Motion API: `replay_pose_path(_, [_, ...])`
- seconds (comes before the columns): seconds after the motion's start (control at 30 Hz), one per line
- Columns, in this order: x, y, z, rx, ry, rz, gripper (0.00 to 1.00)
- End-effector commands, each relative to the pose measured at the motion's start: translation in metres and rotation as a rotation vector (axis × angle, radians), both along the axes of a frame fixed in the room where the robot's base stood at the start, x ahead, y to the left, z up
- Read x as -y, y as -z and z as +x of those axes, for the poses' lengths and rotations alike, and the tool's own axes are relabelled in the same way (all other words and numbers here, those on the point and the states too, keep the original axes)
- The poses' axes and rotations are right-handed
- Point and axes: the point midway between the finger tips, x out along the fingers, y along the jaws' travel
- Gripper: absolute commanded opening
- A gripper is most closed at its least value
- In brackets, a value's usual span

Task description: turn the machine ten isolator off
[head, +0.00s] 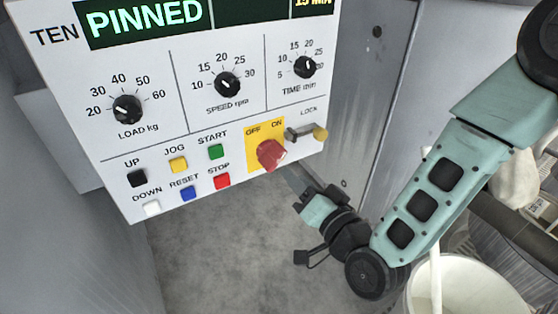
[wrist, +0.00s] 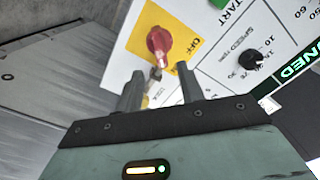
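The machine ten isolator is a red knob (head: 270,154) on a yellow plate (head: 250,155) marked OFF and ON, at the lower right of the white control panel. The knob's exact setting is hard to read. In the wrist view the knob (wrist: 158,40) lies ahead of and between the fingertips, apart from them. My gripper (head: 291,177) is below and right of the knob in the head view. In the wrist view my gripper (wrist: 160,73) is open and empty. A grey lock latch with a brass-coloured end (head: 320,133) sits right of the knob.
The panel (head: 160,118) also carries dials, several push buttons and a display (head: 146,20) reading PINNED. A grey cabinet wall (head: 345,120) stands close on the right. A white bucket (head: 465,290) is at the lower right. Grey floor below the panel is clear.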

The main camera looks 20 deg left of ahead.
Motion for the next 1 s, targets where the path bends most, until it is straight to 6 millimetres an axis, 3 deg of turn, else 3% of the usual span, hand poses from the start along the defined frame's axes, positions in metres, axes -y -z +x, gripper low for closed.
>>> replay_pose_path(0.2, [-0.034,0.001,0.029,0.003,0.001,0.002,0.38])
replay_pose_path(0.4, [-0.055,0.001,0.047,0.002,0.001,0.001,0.38])
replay_pose_path(0.87, [-0.064,0.000,0.054,0.000,0.000,-0.002,0.38])
replay_pose_path(1.0, [-0.064,0.000,0.054,0.000,-0.001,-0.001,0.00])
